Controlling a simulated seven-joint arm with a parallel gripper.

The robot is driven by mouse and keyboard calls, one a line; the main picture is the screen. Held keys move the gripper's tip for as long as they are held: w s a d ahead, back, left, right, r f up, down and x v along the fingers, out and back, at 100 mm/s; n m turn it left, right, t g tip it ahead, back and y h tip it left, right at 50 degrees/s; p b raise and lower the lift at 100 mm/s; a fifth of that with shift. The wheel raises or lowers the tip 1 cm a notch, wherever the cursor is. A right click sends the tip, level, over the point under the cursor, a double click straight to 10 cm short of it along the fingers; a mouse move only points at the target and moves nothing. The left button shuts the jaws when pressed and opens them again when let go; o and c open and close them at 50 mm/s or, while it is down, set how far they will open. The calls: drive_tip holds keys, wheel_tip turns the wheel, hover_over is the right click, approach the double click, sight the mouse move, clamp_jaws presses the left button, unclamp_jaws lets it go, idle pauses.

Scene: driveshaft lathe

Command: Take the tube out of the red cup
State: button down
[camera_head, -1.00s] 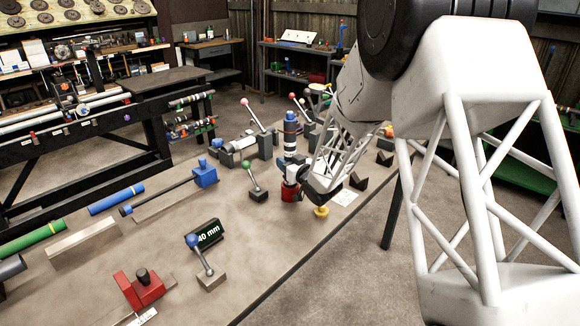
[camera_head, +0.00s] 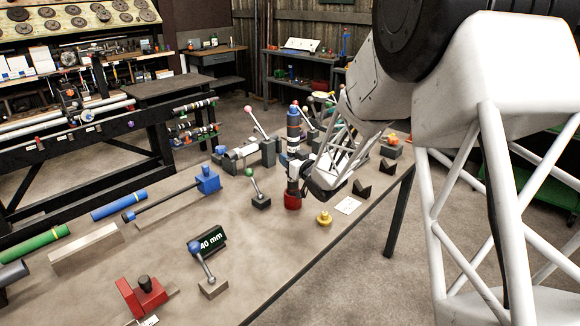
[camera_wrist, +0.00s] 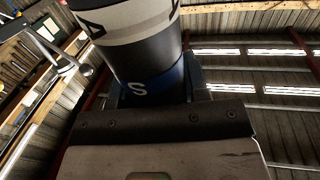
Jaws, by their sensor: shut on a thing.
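The tube (camera_head: 293,135) stands upright, dark with blue and light bands, near the far right part of the bench. My gripper (camera_head: 295,170) is shut on its lower part, above the red cup (camera_head: 292,201). A dark stretch of the tube shows between the jaws and the cup. I cannot tell whether its lower end is still inside the cup. In the wrist view the tube (camera_wrist: 150,55) rises past the dark gripper edge, with a pale band and a blue band; the jaw contact is hidden there.
A yellow knobbed piece (camera_head: 324,218) and a white card (camera_head: 348,205) lie right of the cup. A green-knobbed lever (camera_head: 260,201) stands to its left. Dark V-blocks (camera_head: 362,190) sit right, near the bench edge. Bare bench lies in front of the cup.

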sight(291, 142)
drive_tip(key=shift+r, duration=2.8)
drive_tip(key=shift+d, duration=0.1)
